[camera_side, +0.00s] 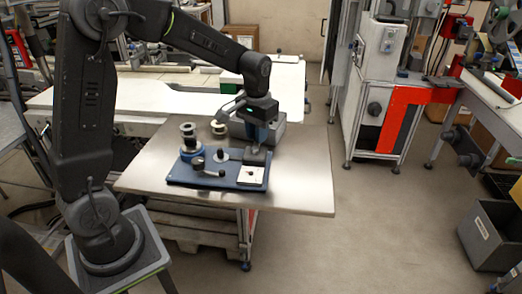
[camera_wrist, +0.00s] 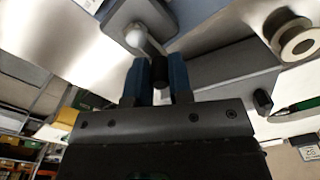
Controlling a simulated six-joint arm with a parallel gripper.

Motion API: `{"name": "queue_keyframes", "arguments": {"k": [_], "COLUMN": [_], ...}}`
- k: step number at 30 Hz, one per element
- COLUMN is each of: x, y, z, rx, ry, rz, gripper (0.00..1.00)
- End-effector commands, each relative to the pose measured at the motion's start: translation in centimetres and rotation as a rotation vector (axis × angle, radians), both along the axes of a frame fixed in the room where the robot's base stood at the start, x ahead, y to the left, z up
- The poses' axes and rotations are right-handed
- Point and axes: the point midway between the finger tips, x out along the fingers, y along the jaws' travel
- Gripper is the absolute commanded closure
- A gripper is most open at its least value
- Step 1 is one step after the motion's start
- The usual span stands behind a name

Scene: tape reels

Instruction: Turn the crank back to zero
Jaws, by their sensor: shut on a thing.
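The crank shows in the wrist view: a pale rounded hub (camera_wrist: 135,38) on a grey base, with a short arm leading to a dark handle (camera_wrist: 159,76). My gripper (camera_wrist: 160,80) has its two blue fingers shut on that handle, one on each side. In the side view my gripper (camera_side: 262,134) points down over a grey block (camera_side: 256,157) at the right rear of a blue board (camera_side: 225,181). The crank itself is mostly hidden there by the gripper. A white card with a small dark mark (camera_side: 251,175) lies in front of the block; its reading is too small to tell.
The board also carries a dark lever (camera_side: 207,172), a small knob post (camera_side: 222,154) and a reel on a blue base (camera_side: 190,143). Another reel (camera_side: 218,128) and a grey bin (camera_side: 270,128) stand behind. The table (camera_side: 305,185) is clear to the right.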

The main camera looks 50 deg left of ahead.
Motion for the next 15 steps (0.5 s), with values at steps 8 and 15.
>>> {"name": "queue_keyframes", "arguments": {"k": [8,15], "x": [-0.74,-0.86], "y": [0.41,0.44], "z": [0.05,0.06], "rx": [-0.003,-0.003], "ry": [0.003,0.002], "rz": [-0.001,0.0], "gripper": [0.97,0.97]}}
